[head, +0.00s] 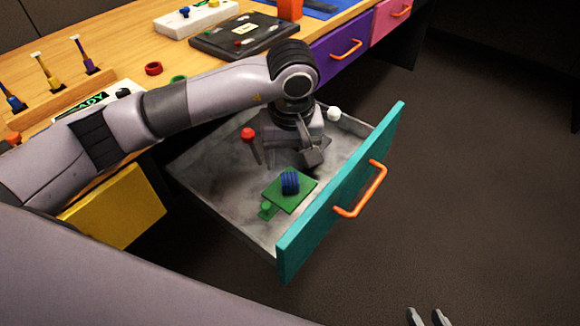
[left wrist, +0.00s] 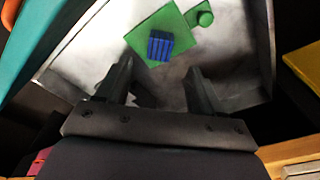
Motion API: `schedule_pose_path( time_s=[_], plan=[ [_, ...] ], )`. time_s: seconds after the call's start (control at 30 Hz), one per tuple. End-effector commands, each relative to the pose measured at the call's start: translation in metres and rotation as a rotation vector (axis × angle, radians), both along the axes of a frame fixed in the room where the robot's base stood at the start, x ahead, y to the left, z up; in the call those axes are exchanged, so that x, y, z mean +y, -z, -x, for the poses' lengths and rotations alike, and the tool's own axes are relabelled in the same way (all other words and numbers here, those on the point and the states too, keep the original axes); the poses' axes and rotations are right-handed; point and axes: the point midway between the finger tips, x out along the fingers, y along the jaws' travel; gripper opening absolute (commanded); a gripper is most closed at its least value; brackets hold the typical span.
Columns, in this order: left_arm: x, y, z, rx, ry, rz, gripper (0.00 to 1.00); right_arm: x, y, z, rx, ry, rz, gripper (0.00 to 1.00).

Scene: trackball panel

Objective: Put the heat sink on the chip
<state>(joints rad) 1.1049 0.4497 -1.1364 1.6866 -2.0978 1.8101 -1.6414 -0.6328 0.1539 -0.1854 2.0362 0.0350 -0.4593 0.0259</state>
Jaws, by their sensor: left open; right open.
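The heat sink (head: 290,182), a blue ribbed block, sits on a green square plate (head: 299,196) inside the open drawer. In the left wrist view, the heat sink (left wrist: 159,46) lies ahead of the fingertips on the green plate (left wrist: 182,33). I cannot make out a separate chip; it may be under the heat sink. My left gripper (head: 292,163) is over the drawer, open and empty, a little behind the heat sink and apart from it. It also shows in the left wrist view (left wrist: 160,74). My right gripper (head: 426,318) is open at the bottom edge of the head view.
The drawer has a teal front (head: 345,195) with an orange handle (head: 362,190). A green knob (head: 267,209) is beside the plate. A red-topped stick (head: 248,134) and a white ball (head: 334,113) are near my left gripper. The drawer floor around the plate is clear.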

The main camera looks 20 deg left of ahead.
Motion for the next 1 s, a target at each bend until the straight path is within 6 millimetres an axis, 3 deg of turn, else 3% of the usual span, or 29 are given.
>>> schedule_pose_path(
  time_s=[0.1, 0.23, 0.83, 1.0],
  plan=[
    [-0.001, -0.024, 0.002, -0.003, 0.000, 0.000, 0.67, 0.000, -0.004, 0.000, -0.002, 0.000, 0.001, 0.43],
    [-0.002, -0.038, 0.004, -0.001, 0.000, 0.000, 0.67, 0.000, -0.006, -0.001, -0.002, 0.000, 0.001, 0.43],
    [-0.002, -0.044, 0.005, 0.001, -0.001, 0.001, 0.67, -0.001, -0.006, 0.002, 0.004, 0.001, 0.001, 0.43],
    [-0.002, -0.065, 0.005, 0.000, -0.001, 0.001, 0.67, -0.001, -0.026, 0.002, 0.002, 0.001, 0.002, 0.43]
  ],
)
